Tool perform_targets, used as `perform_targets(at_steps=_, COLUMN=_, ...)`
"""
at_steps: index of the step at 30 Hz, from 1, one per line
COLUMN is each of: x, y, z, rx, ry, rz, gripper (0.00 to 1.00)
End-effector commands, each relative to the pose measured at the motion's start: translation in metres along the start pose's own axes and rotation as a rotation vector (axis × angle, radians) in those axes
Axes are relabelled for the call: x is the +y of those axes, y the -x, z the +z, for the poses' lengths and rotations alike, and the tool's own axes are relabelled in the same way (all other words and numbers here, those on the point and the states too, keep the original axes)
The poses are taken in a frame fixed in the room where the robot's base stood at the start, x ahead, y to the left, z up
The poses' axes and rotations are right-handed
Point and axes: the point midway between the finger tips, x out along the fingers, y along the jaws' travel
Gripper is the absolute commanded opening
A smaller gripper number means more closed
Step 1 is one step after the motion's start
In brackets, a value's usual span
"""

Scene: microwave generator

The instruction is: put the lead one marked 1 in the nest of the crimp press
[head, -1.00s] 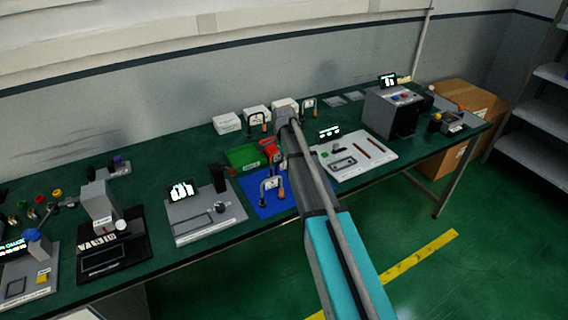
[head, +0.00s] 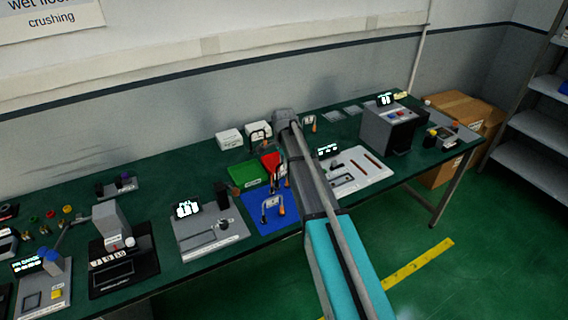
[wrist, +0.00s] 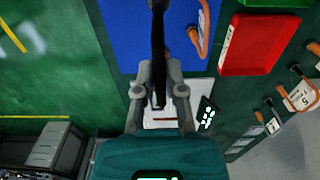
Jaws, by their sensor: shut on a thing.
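My gripper (wrist: 160,95) is shut on a dark, slender part of a lead (wrist: 158,45), which points up the picture in the wrist view. Its tag is not readable. In the head view my arm hides most of the gripper. Another lead, with an orange end and white tag, is on the blue mat (head: 262,228); it also shows in the wrist view (wrist: 203,28). A grey press-like machine on a black base (head: 108,222) stands on the left of the bench. I cannot tell whether it is the crimp press, and no nest can be made out.
A green tray (head: 248,174) and a red tray (wrist: 251,45) are beside the mat. More tagged leads (wrist: 303,93) stand behind them. A grey plate with a display (head: 208,232) is left of the mat, and a white panel (head: 368,165) is right. Bare bench lies behind the grey plate.

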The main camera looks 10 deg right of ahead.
Motion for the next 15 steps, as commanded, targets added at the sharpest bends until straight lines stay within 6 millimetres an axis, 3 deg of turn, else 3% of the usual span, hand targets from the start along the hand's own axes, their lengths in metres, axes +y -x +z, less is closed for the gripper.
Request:
perform_targets(at_steps=4, x=0.0, y=0.0093, z=0.0, rx=0.0, ry=0.0, rz=0.0, gripper=0.0)
perform_targets(at_steps=15, x=0.0, y=0.011, z=0.0, rx=0.0, ry=0.0, rz=0.0, gripper=0.0)
